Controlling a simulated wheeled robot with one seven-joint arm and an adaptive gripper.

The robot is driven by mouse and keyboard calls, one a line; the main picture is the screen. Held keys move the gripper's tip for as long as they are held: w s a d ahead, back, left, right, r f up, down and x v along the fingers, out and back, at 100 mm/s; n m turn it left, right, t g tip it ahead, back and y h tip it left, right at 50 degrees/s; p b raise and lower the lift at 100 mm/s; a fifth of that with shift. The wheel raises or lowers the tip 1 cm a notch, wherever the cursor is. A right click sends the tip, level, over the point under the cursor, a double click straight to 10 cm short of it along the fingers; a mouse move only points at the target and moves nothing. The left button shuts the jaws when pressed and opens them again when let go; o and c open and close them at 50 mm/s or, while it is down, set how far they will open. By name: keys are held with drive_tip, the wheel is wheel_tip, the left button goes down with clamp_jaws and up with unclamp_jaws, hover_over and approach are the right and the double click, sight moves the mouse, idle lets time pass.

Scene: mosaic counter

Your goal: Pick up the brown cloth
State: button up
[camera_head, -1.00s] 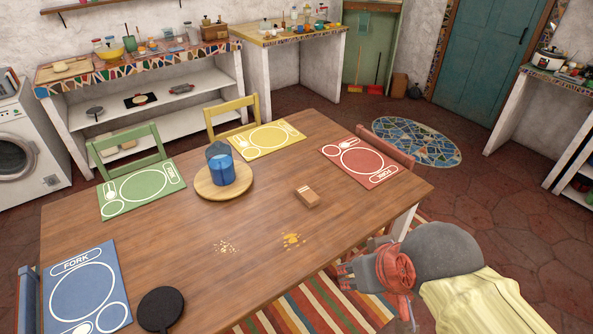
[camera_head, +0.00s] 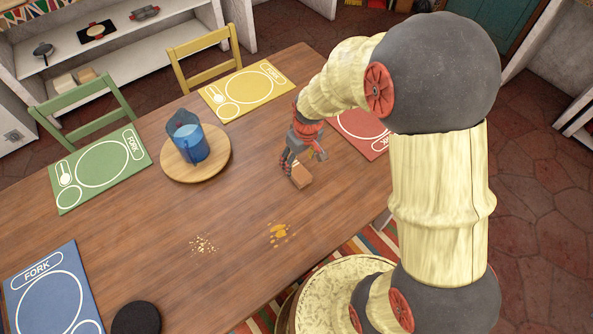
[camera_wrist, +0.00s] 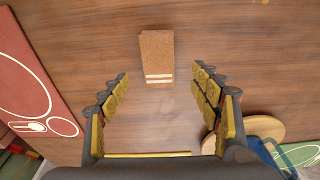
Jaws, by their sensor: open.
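The brown cloth (camera_head: 301,176) lies folded on the wooden table. In the wrist view the cloth (camera_wrist: 157,55) is a small brown block with white stripes at its near end. My gripper (camera_head: 304,162) is over the table at the cloth and hides part of it in the head view. In the wrist view my gripper (camera_wrist: 163,85) is open and empty, with its fingers to the left and right. The cloth shows ahead of the fingertips, between their lines. I see no contact between fingers and cloth.
A blue pitcher (camera_head: 188,143) stands on a round wooden board (camera_head: 224,158) left of my gripper. The red placemat (camera_head: 357,128) is close on the right. Yellow spill (camera_head: 279,233) and crumbs (camera_head: 203,244) lie nearer. The table (camera_head: 150,220) between them is bare.

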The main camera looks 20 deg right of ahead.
sight(297, 170)
drive_tip(key=f+b, duration=0.1)
drive_tip(key=f, duration=0.2)
drive_tip(key=shift+w, duration=0.2)
drive_tip(key=f+b, duration=0.1)
drive_tip(key=f, duration=0.1)
drive_tip(key=w+f+b, duration=0.1)
drive_tip(key=f, duration=0.2)
drive_tip(key=shift+w+a, duration=0.1)
drive_tip(key=c, duration=0.3)
drive_tip(key=c, duration=0.9)
